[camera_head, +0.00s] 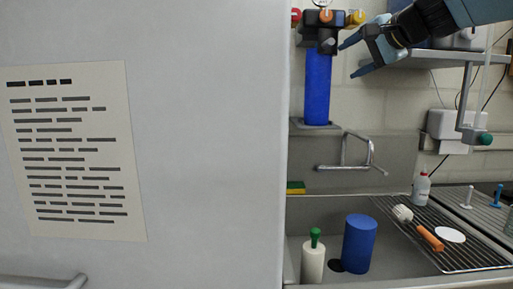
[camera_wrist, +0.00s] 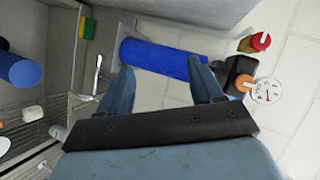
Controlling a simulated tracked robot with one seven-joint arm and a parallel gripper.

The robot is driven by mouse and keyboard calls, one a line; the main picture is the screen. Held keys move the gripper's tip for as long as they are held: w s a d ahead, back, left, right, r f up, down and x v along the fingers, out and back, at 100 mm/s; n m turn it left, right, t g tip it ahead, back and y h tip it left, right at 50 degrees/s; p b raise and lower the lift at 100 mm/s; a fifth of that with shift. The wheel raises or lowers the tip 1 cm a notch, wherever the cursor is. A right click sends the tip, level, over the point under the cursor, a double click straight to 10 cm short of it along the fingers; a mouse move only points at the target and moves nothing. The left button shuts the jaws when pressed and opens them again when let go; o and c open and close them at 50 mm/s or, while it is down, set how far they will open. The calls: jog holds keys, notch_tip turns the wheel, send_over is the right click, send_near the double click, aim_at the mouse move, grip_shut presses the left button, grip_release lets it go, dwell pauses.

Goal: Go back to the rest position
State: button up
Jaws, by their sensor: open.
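My gripper (camera_head: 352,57) is at the upper right in the head view, reaching in from the right edge with its two blue fingers apart and nothing visible between them. It is beside an upright blue cylinder (camera_head: 317,88) hanging under a dark valve head (camera_head: 321,30). In the wrist view my gripper (camera_wrist: 163,84) is also open, and the blue cylinder (camera_wrist: 165,58) lies across the picture beyond the fingertips. A gap or contact between fingers and cylinder is hard to judge there.
A large grey panel (camera_head: 200,150) fills the left of the head view. Below my gripper are a faucet (camera_head: 350,160), a loose blue cylinder (camera_head: 359,243), a white bottle with green top (camera_head: 313,260) and a wire rack (camera_head: 400,215) holding a brush. A shelf (camera_head: 435,58) runs behind my arm.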

jog(key=s+f+n+g+h, duration=0.2)
jog(key=s+f+n, duration=0.1)
jog(key=s+f, duration=0.4)
jog(key=s+f+n+g+h, duration=0.2)
jog(key=s+f, duration=0.4)
jog(key=f, duration=0.8)
jog(key=s+f+n+g+h, duration=0.2)
jog(key=s+f+n+g, duration=0.1)
jog(key=s+f, duration=0.4)
notch_tip(320, 180, down, 3)
jog(key=shift+s+f+n, duration=0.2)
jog(key=shift+s+n, duration=0.15)
jog(key=shift+n, duration=0.35)
